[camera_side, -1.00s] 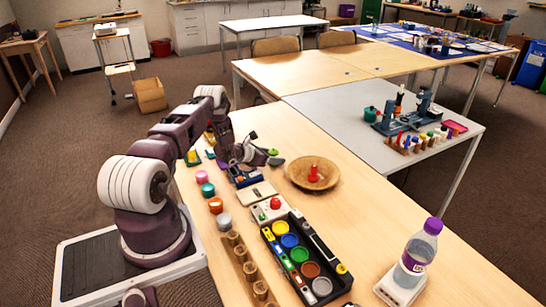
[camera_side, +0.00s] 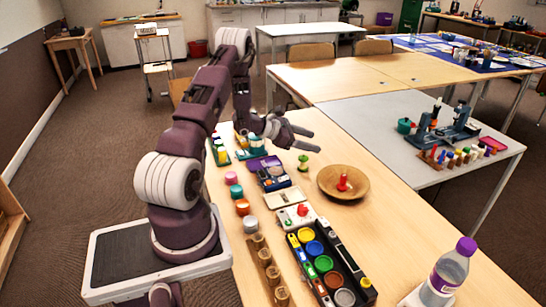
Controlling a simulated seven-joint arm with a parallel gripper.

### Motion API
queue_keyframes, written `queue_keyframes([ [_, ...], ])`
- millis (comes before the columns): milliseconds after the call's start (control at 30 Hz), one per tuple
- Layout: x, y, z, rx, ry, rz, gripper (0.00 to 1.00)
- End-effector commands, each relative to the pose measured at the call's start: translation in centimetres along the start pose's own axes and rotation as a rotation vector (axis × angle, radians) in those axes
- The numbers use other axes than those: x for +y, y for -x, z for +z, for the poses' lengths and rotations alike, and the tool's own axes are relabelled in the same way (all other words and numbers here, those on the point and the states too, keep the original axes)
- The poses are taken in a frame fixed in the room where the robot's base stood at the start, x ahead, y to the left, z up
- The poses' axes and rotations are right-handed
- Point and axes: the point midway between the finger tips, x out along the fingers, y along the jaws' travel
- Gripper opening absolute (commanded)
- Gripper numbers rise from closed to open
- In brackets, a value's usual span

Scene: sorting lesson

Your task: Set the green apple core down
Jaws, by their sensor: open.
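The green apple core (camera_side: 303,163) stands on the wooden table (camera_side: 400,225), left of the wooden bowl (camera_side: 325,181). It looks upright. My gripper (camera_side: 314,140) is open and empty, with its fingers spread behind and above the core in the picture. The gripper and the core appear apart.
A red peg-like piece (camera_side: 343,182) stands in the bowl. A paint tray (camera_side: 349,268), a white box with a red button (camera_side: 302,215) and several small jars (camera_side: 236,191) stand in front. A water bottle (camera_side: 448,272) is at the lower right. Bare table lies right of the bowl.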

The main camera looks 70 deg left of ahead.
Motion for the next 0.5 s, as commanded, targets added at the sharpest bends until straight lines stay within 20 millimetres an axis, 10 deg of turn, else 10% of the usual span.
queue_keyframes([
  [100, -9.3, -0.2, 13.2, -0.077, -0.363, -0.302, 0.60],
  [233, -23.1, 4.9, 22.4, -0.129, -0.858, -0.645, 0.60],
  [400, -37.0, 17.8, 23.4, -0.127, -1.665, -0.982, 0.60],
  [500, -39.1, 24.2, 20.7, -0.079, -2.122, -1.040, 0.60],
])
